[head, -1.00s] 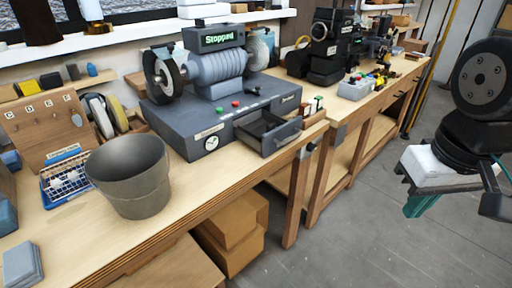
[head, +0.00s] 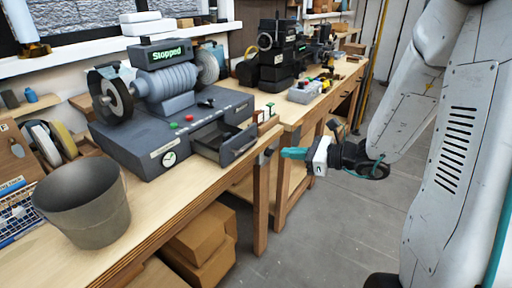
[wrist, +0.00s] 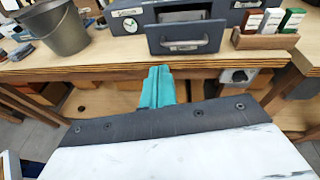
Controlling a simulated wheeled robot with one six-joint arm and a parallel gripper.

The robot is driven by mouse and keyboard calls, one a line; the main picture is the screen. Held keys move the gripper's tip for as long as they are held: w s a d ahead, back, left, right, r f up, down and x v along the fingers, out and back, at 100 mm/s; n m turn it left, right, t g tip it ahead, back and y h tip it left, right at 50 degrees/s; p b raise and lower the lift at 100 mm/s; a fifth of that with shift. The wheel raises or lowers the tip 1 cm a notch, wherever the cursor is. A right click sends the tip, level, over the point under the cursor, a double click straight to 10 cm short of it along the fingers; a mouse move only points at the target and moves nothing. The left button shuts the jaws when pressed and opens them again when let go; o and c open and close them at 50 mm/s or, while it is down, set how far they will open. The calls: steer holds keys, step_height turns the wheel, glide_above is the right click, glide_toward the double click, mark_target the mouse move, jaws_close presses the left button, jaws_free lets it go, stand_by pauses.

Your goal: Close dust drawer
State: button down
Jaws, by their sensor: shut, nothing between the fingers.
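The dust drawer (head: 236,146) is a dark grey drawer pulled out of the front of the grey grinder base (head: 150,143). It stands open, its front jutting to the bench edge. In the wrist view the drawer front (wrist: 184,40) with its pale handle is at the top, and part of its inside shows behind it. My gripper (head: 290,153) is in front of the bench, to the right of the drawer and apart from it. Its teal fingers (wrist: 157,82) are together and empty, pointing toward the bench below the drawer.
A grey bucket (head: 84,205) stands on the bench left of the grinder. A small wooden holder (wrist: 265,40) with several coloured blocks sits right of the drawer. Cardboard boxes (head: 203,238) are under the bench. The floor in front is clear.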

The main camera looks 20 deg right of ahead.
mark_target(250, 145)
steer(key=w+a+f, duration=0.1)
steer(key=w, duration=0.3)
steer(key=w+a+f+m+t, duration=0.1)
steer(key=w+a+f, duration=0.1)
steer(key=w, duration=0.2)
steer(key=w+a+f+m+h, duration=0.1)
steer(key=w+a, duration=0.1)
steer(key=w, duration=0.2)
steer(key=shift+w+a+f, duration=0.1)
steer(key=shift+a+f, duration=0.1)
steer(key=shift+f, duration=0.05)
steer(key=shift+w, duration=0.1)
